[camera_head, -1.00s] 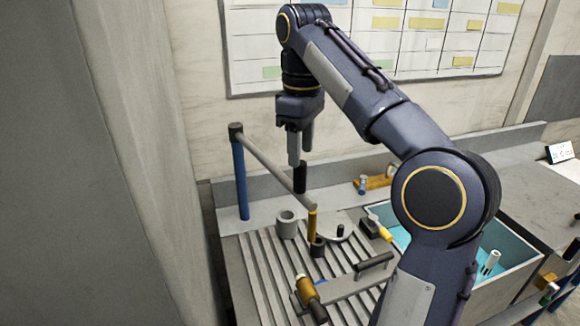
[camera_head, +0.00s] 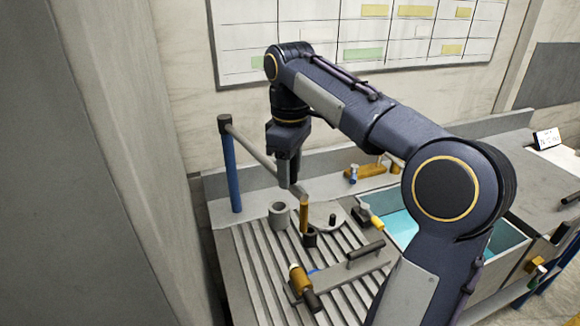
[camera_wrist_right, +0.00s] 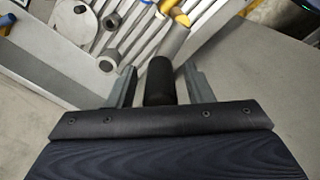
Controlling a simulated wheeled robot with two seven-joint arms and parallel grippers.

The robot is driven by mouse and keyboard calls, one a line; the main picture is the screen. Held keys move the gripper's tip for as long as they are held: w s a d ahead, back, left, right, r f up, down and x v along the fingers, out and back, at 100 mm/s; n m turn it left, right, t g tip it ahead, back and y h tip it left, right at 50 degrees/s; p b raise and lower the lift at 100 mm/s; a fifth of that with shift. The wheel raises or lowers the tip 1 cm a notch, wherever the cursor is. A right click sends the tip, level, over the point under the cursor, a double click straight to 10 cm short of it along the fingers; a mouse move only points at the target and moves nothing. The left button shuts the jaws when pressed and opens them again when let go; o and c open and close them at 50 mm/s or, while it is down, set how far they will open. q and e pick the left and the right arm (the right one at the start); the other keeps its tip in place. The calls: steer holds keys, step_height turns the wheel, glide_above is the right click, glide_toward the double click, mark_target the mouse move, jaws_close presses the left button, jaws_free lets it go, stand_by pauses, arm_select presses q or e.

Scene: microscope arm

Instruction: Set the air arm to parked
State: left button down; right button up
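The air arm is a grey bar (camera_head: 258,153) reaching from the top of a blue post (camera_head: 230,172) toward the right and front. A brass-coloured piece (camera_head: 304,216) hangs from its free end, above a small dark cup. My right gripper (camera_head: 288,184) is at the bar near that end. In the right wrist view, a black upright handle (camera_wrist_right: 160,80) stands between the two fingers of my right gripper (camera_wrist_right: 160,87). The fingers are apart, with gaps on both sides of the handle. The gripper partly hides the handle in the head view. My left gripper is not in view.
A ribbed grey bench holds a grey ring cup (camera_head: 281,215), a dark cup (camera_head: 310,238) and a brass-and-black tool (camera_head: 302,284). A black bar handle (camera_head: 366,250) stands at the right. A teal-lined basin (camera_head: 403,228) lies beyond. The wall is close behind.

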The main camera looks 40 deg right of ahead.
jaws_close()
steer(key=w+a+m, duration=0.1)
steer(key=a, duration=0.7)
steer(key=shift+w, duration=0.3)
steer(key=shift+a, duration=0.1)
steer(key=shift+c, duration=0.8)
jaws_free()
steer(key=shift+o, duration=1.2)
steer(key=shift+a, duration=0.15)
